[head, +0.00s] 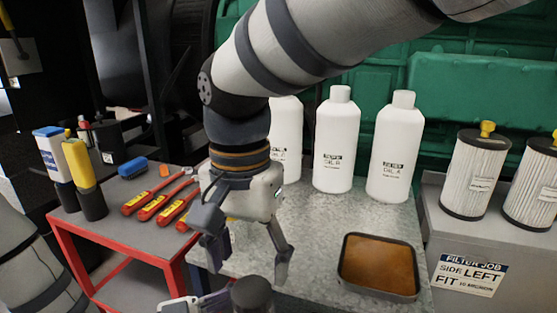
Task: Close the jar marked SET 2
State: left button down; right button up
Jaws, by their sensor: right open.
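My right gripper (248,262) hangs open over the front of the grey metal table, pointing down, with nothing seen between its fingers. A dark round-topped cylinder (252,293) stands out just below and between its fingertips, cut off by the bottom edge. It may be the jar or its cap; no SET 2 mark can be read. Pale and dark parts beside it at the bottom edge look like my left gripper (184,305), mostly out of frame, so its jaws cannot be judged.
White oil bottles (334,145) stand at the table's back. A shallow tray (346,285) with brown liquid is at right. A red-framed cart (120,245) at left holds red-handled tools (158,204) and bottles. Filters (475,178) stand on a grey box at far right.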

jog(key=n, duration=0.4)
jog(key=shift+s+a, duration=0.1)
jog(key=shift+s, duration=0.2)
jog(key=n, duration=0.4)
jog(key=shift+s+n, duration=0.2)
jog(key=shift+n, duration=0.1)
jog(key=n, duration=0.4)
jog(key=shift+s+r+n, duration=0.1)
jog(key=shift+r+n, duration=0.05)
jog(key=shift+n, duration=0.15)
jog(key=n, duration=0.4)
jog(key=shift+a+r, duration=0.1)
jog(key=shift+r, duration=0.05)
jog(key=n, duration=0.4)
jog(key=shift+r, duration=0.2)
jog(key=n, duration=0.4)
jog(key=shift+r, duration=0.25)
jog(key=n, duration=0.4)
jog(key=w+n, duration=0.1)
jog(key=n, duration=0.1)
jog(key=shift+r+n, duration=0.4)
jog(key=n, duration=0.4)
jog(key=shift+w+d+r, duration=0.2)
jog(key=shift+d+r, duration=0.05)
jog(key=shift+r, duration=0.1)
